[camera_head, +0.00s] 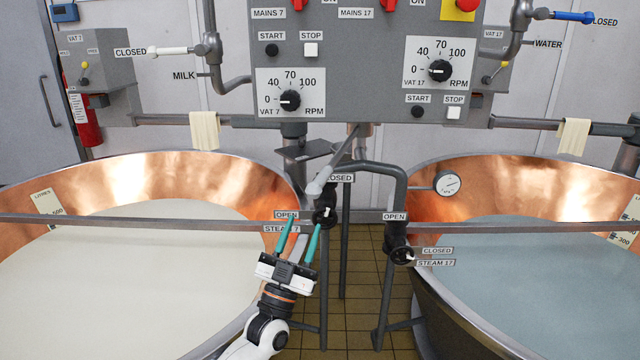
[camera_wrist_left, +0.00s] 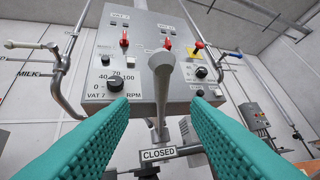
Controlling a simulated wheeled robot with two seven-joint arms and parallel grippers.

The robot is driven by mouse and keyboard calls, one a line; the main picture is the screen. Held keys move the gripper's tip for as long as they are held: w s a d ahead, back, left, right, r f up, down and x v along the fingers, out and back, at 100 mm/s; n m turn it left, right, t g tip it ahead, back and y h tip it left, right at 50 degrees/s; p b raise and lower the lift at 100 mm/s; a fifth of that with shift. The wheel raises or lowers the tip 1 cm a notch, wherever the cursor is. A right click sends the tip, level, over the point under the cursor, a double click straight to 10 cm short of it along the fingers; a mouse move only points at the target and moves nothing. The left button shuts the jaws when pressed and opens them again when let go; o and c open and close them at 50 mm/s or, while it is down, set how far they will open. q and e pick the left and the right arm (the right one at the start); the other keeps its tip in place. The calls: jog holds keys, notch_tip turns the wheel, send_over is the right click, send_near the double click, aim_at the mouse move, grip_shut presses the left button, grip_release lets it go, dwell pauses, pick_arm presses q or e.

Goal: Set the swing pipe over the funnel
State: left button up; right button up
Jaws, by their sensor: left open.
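A grey pipe (camera_head: 334,168) with a pale rounded end slants down and left from below the control box; I take it to be the swing pipe. In the left wrist view its rounded end (camera_wrist_left: 160,62) shows between and beyond my fingers. My left gripper (camera_head: 303,224) is open and empty, with teal fingers pointing up toward the pipe's lower end. Contact is not visible. A dark flat-topped piece (camera_head: 305,150) lies left of the pipe's upper part; I cannot tell whether it is the funnel. No clear funnel shows elsewhere. My right gripper is out of view.
A copper vat (camera_head: 150,170) of white liquid stands left, another (camera_head: 520,185) of bluish liquid right. Steam valves (camera_head: 398,254) and dark pipes stand between them. The control box (camera_head: 365,70) hangs above. Tiled floor (camera_head: 350,300) shows in the gap.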

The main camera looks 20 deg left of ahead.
aim_at(322, 179)
pick_arm(q)
jog(key=shift+m+h, duration=0.4)
jog(key=shift+m, duration=0.1)
jog(key=p+x, duration=0.3)
jog(key=x, duration=0.7)
jog(key=shift+w+r+p, duration=0.25)
jog(key=shift+w+p, duration=0.05)
jog(key=shift+w+r, duration=0.3)
jog(key=shift+w, duration=0.2)
jog(key=shift+c, duration=0.3)
grip_shut()
